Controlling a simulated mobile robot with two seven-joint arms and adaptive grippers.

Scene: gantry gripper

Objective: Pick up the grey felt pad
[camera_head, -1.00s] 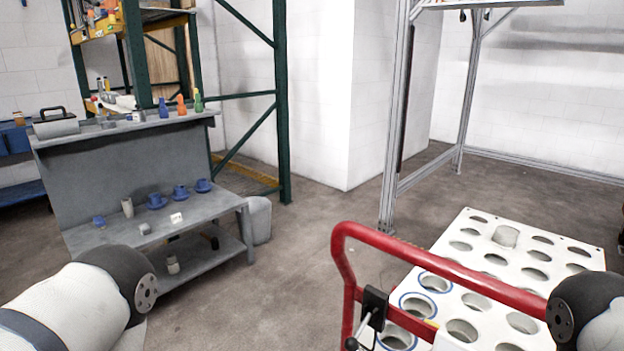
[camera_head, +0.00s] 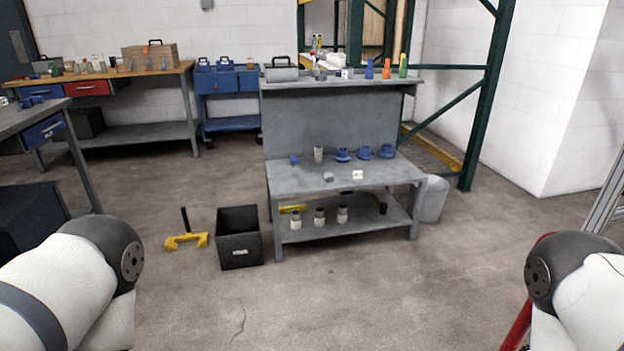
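I cannot clearly make out the grey felt pad. A small grey item (camera_head: 328,177) lies on the lower worktop of the grey workbench (camera_head: 290,182), but it is too small to tell what it is. A small white block (camera_head: 358,175) lies to its right. Parts of my two arms show at the lower left and lower right corners. Neither gripper is in view.
Blue cups (camera_head: 343,155) and a grey cup (camera_head: 318,153) stand on the workbench. A black bin (camera_head: 238,238) and a yellow item (camera_head: 186,241) are on the floor to its left. A wooden-topped bench (camera_head: 130,74) is behind. The floor in front is clear.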

